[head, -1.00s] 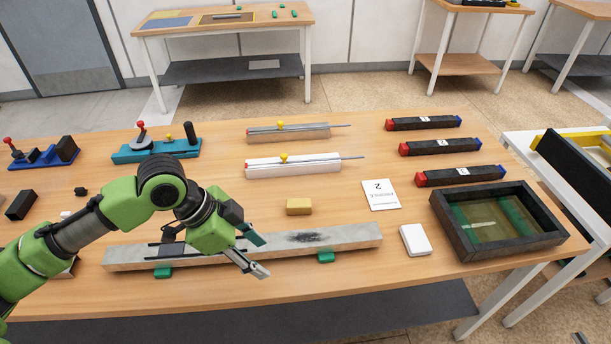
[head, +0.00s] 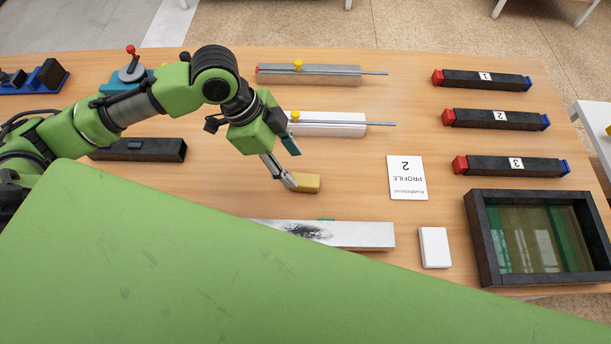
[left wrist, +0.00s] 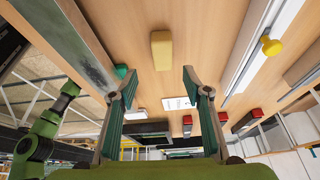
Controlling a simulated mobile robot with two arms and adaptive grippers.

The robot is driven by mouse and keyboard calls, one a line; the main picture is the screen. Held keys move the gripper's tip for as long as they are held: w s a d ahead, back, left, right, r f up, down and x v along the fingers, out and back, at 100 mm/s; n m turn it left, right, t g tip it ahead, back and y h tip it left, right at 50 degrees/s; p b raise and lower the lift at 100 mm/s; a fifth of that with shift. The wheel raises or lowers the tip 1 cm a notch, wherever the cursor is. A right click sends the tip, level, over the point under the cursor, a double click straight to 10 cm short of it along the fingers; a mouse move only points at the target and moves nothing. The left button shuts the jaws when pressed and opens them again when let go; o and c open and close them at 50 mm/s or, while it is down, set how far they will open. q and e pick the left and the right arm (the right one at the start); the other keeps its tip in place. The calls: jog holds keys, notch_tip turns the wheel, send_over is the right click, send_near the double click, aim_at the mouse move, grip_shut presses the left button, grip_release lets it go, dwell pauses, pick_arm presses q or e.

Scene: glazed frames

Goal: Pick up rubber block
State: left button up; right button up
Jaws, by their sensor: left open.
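The rubber block, a small tan-yellow block (head: 309,183), lies on the wooden table, between the white-bodied slide device and the long grey bar. My left gripper (head: 291,167) is open; in the head view one fingertip overlaps the block's left end. In the left wrist view the block (left wrist: 161,50) is whole and sits beyond the open fingertips (left wrist: 158,78), roughly centred across the gap, with nothing between the fingers. Whether a finger touches it I cannot tell. My right gripper does not show.
A grey bar (head: 365,235) lies in front of the block. A white-bodied slide device (head: 335,130) lies behind. To the right are a profile card (head: 407,178), a white box (head: 434,247), a dark-framed tray (head: 481,240) and three black bars (head: 500,166). My green body part covers the lower head view.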

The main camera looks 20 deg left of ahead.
aim_at(304, 179)
pick_arm(q)
jog(key=x, duration=0.2)
jog(key=shift+w+d+f, duration=0.1)
jog(key=shift+d+f, duration=0.05)
jog(key=shift+f, duration=0.2)
jog(key=shift+w+d+f, duration=0.15)
jog(key=shift+w+f, duration=0.05)
jog(key=shift+f, duration=0.3)
jog(key=p+x, duration=0.2)
jog(key=x, duration=0.2)
jog(key=shift+f, duration=0.5)
jog(key=c, duration=1.2)
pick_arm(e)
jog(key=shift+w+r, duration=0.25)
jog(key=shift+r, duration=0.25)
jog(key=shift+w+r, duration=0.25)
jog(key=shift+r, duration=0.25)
